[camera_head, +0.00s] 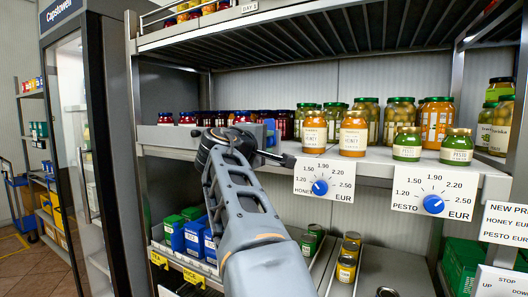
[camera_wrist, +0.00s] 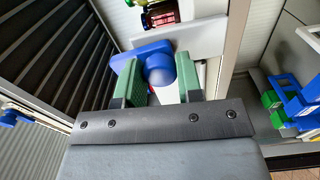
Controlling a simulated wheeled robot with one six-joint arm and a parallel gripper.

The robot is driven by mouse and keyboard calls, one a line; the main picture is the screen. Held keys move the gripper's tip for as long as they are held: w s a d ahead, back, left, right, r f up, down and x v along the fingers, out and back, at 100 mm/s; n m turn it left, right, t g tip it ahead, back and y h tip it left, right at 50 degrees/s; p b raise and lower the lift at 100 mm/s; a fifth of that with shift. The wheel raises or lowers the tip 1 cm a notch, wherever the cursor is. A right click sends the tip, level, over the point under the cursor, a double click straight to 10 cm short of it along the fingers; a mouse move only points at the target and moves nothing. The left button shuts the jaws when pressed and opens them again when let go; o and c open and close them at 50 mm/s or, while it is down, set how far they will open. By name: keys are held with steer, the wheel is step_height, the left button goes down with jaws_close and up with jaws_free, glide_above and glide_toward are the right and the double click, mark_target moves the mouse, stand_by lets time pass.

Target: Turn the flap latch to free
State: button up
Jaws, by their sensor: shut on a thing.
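The blue flap latch (camera_wrist: 157,62) shows in the wrist view as a flat blue piece with a rounded knob, in front of a pale panel (camera_wrist: 200,40). My gripper (camera_wrist: 158,82) has its two green fingers on either side of the knob and is shut on it. In the head view a bit of the blue latch (camera_head: 270,128) shows at the right end of the grey flap (camera_head: 158,137) on the middle shelf. My arm and wrist hide most of the latch and the fingers there.
Honey jars (camera_head: 353,134) and pesto jars (camera_head: 407,144) stand to the right. The honey dial (camera_head: 320,187) and pesto dial (camera_head: 433,204) sit on the shelf's front edge. Blue boxes (camera_head: 193,239) stand on the shelf below.

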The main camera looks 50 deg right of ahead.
steer(key=shift+m+b, duration=0.35)
steer(key=shift+m, duration=0.25)
steer(key=o, duration=0.9)
steer(key=b+v, duration=0.1)
steer(key=v, duration=1.2)
steer(key=shift+s+a, duration=0.1)
steer(key=shift+a, duration=0.3)
steer(key=shift+f, duration=0.1)
